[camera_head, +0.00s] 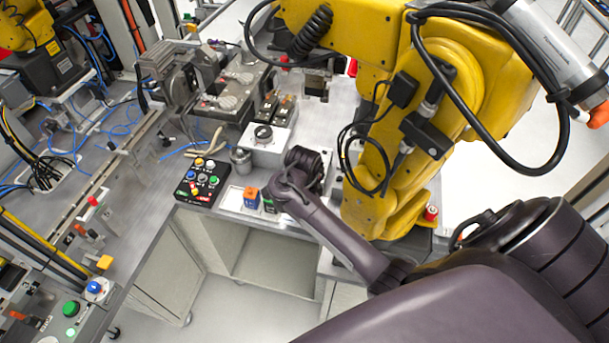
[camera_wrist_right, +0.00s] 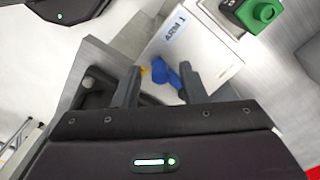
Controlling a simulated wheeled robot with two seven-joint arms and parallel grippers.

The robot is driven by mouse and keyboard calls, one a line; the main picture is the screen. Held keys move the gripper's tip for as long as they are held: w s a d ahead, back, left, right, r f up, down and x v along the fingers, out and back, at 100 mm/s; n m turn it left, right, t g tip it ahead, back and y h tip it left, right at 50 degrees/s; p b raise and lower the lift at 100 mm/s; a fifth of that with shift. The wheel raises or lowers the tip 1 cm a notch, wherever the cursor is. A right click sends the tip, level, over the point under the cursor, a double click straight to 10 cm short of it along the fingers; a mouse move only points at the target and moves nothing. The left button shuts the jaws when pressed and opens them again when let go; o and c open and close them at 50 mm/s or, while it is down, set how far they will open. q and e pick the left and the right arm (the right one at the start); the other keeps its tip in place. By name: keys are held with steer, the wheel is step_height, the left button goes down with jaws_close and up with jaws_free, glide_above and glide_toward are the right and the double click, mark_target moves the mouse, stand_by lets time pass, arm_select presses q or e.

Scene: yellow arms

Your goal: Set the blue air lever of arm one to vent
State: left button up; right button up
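In the right wrist view a blue lever (camera_wrist_right: 168,75) sits on a white panel (camera_wrist_right: 205,62) marked "ARM 1". My right gripper (camera_wrist_right: 160,70) is open, and the lever appears between its fingertips. I cannot tell whether a finger touches it. A small yellow part shows beside the lever's left end. I see no readable vent mark. In the head view my right arm reaches down to the bench, with its wrist (camera_head: 303,170) over the front edge; the lever is not visible there. My left gripper is not in view.
A green knob (camera_wrist_right: 262,12) stands near the lever at the upper right. A large yellow robot arm (camera_head: 375,190) stands close to my right arm.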

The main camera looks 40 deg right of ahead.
steer(key=c, duration=0.5)
jaws_close()
steer(key=shift+s+d+n, duration=0.15)
steer(key=shift+n, duration=0.15)
steer(key=shift+s+d+n, duration=0.3)
steer(key=shift+n, duration=0.7)
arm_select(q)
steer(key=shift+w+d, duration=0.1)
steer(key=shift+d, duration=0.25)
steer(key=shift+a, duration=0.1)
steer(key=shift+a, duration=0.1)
arm_select(e)
steer(key=o, duration=0.5)
jaws_free()
